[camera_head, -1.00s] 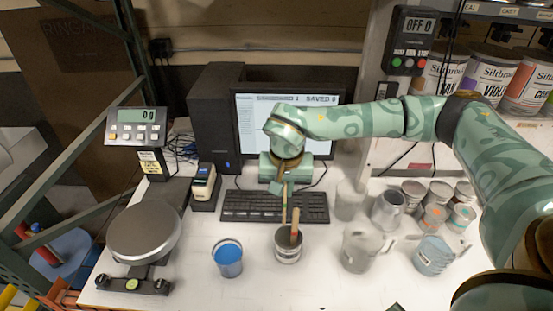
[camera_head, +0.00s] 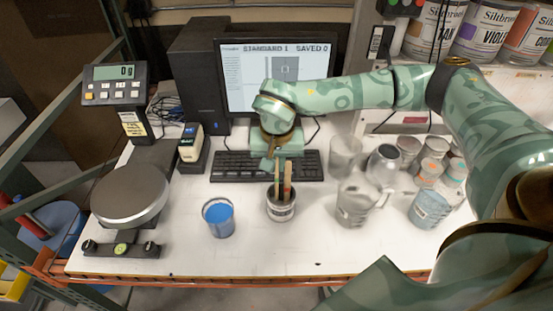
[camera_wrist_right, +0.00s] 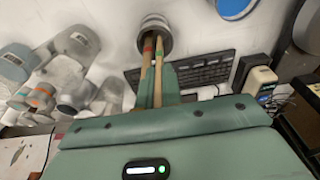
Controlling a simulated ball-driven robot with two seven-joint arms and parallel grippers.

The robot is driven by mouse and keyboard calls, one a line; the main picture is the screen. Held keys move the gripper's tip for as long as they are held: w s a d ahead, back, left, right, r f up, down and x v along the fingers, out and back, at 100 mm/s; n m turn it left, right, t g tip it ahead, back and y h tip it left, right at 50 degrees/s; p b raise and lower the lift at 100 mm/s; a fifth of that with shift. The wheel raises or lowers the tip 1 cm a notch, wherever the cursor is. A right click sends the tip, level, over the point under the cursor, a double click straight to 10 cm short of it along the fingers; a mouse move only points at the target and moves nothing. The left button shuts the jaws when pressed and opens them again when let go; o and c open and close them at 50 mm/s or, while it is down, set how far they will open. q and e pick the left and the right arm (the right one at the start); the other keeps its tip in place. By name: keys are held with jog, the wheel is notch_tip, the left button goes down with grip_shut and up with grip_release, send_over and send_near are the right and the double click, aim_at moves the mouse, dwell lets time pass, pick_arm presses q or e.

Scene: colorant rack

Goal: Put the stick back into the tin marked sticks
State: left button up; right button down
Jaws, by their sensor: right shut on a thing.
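The tin (camera_head: 281,210) is a small metal can with a dark-lettered label, upright on the white table; its wording is too small to read. It also shows in the wrist view (camera_wrist_right: 154,38). My right gripper (camera_head: 277,172) is above the tin, pointing down, shut on a stick (camera_head: 276,180). The lower end of the held stick is at the tin's mouth; I cannot tell how deep. My left gripper is not in view.
A blue-filled cup (camera_head: 219,219) stands left of the tin. A keyboard (camera_head: 230,166) lies behind it. Clear jugs (camera_head: 355,205) and several small cans stand to the right. A scale (camera_head: 130,197) is at the left. The table front is free.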

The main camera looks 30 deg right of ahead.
jog(key=shift+w+d+f+b, duration=0.1)
jog(key=shift+w+f+b, duration=0.1)
jog(key=shift+f+b, duration=1)
jog(key=shift+w+d+f+b, duration=0.1)
jog(key=shift+w+f+b, duration=0.2)
jog(key=shift+f, duration=1.55)
jog(key=shift+s, duration=0.1)
jog(key=c, duration=1.5)
grip_release()
jog(key=r, duration=0.5)
jog(key=s+r, duration=0.1)
jog(key=r, duration=0.5)
jog(key=s+a+r, duration=0.1)
jog(key=r, duration=0.4)
jog(key=shift+a+r, duration=0.1)
jog(key=shift+r, duration=0.05)
